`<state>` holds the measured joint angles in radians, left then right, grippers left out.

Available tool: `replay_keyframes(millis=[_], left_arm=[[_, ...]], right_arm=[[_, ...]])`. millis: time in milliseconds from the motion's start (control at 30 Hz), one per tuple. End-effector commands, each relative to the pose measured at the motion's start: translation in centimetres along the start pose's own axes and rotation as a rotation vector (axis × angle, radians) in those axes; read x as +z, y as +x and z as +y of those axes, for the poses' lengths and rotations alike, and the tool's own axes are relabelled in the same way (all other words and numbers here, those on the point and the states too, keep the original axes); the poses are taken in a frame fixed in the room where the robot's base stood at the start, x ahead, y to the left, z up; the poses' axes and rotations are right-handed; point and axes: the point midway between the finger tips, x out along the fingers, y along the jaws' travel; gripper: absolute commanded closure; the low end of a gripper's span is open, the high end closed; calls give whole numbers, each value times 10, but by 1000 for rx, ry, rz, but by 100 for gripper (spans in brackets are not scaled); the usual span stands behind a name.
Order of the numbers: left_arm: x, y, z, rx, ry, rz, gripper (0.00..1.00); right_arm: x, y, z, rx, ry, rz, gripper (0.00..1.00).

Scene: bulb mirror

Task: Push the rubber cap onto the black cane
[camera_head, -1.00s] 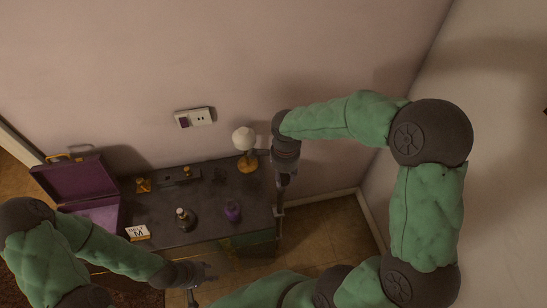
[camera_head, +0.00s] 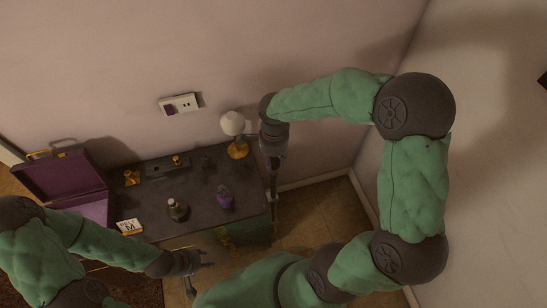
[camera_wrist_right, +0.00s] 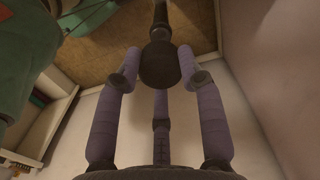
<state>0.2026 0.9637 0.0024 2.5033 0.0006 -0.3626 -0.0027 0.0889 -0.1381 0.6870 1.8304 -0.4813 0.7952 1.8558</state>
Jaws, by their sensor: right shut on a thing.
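My right gripper (camera_head: 273,172) points down just beyond the right end of the dark table. In the right wrist view its purple fingers (camera_wrist_right: 158,75) are shut around the dark rounded knob (camera_wrist_right: 157,66) of a thin black shaft, which looks like the black cane (camera_wrist_right: 160,14). The shaft runs away from the gripper over the tan floor. In the head view the cane shows as a thin dark line (camera_head: 274,208) below the gripper. My left gripper (camera_head: 200,272) is low in front of the table, its fingers apart and empty. I cannot make out the rubber cap.
Walls stand behind and to the right. Floor (camera_head: 310,214) shows right of the table.

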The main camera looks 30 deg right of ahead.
Motion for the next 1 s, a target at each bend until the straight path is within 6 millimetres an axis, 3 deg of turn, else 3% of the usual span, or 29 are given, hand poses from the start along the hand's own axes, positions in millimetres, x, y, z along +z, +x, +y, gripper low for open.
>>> replay_keyframes(millis=[400, 1000], left_arm=[[-1, 26, -9, 0, 0, 0, 60], [-1, 27, -10, 0, 0, 0, 60]], right_arm=[[0, 34, 0, -1, 0, 0, 78], [0, 35, 0, -1, 0, 0, 78]])
